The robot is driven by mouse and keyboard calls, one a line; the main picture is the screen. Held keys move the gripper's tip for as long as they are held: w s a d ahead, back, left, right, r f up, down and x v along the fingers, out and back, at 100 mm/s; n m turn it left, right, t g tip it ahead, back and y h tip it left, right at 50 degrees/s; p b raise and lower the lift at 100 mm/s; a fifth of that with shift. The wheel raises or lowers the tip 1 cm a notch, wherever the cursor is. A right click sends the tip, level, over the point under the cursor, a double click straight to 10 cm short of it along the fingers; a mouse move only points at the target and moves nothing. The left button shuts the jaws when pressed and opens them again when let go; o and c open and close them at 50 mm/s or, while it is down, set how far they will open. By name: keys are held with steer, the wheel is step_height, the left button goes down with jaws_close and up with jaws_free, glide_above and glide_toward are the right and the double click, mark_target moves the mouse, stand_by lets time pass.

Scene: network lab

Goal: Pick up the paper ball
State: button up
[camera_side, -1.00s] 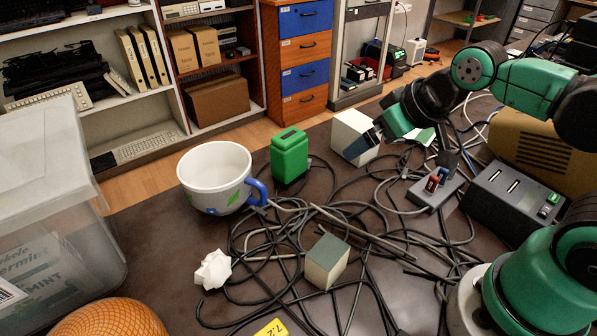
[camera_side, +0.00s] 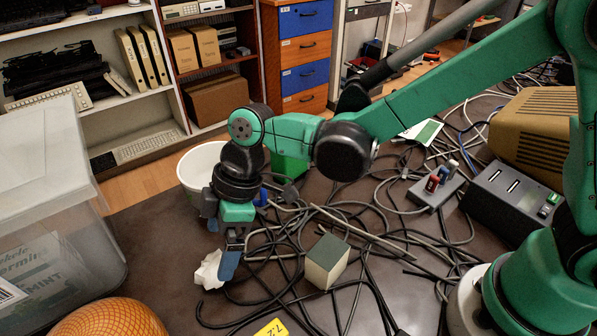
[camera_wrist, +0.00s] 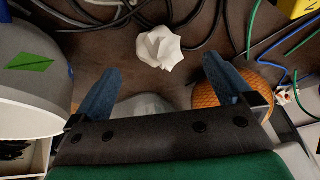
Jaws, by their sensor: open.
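The crumpled white paper ball (camera_side: 209,270) lies on the dark table at the front left, among the cables' left edge. In the wrist view the paper ball (camera_wrist: 160,47) is whole and sits beyond the fingertips, roughly centred between them. My gripper (camera_side: 232,262) points down at the ball, and its blue finger covers part of the ball in the side view. In the wrist view my gripper (camera_wrist: 160,75) has its two blue fingers spread apart with nothing between them. Whether a finger touches the ball is unclear.
Tangled cables (camera_side: 290,237) cover the middle. An orange ball (camera_side: 108,318) and clear bin (camera_side: 60,250) are left.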

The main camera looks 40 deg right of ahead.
mark_target(217, 257)
steer(key=shift+x, duration=2.5)
steer(key=shift+c, duration=0.2)
steer(key=c, duration=1.2)
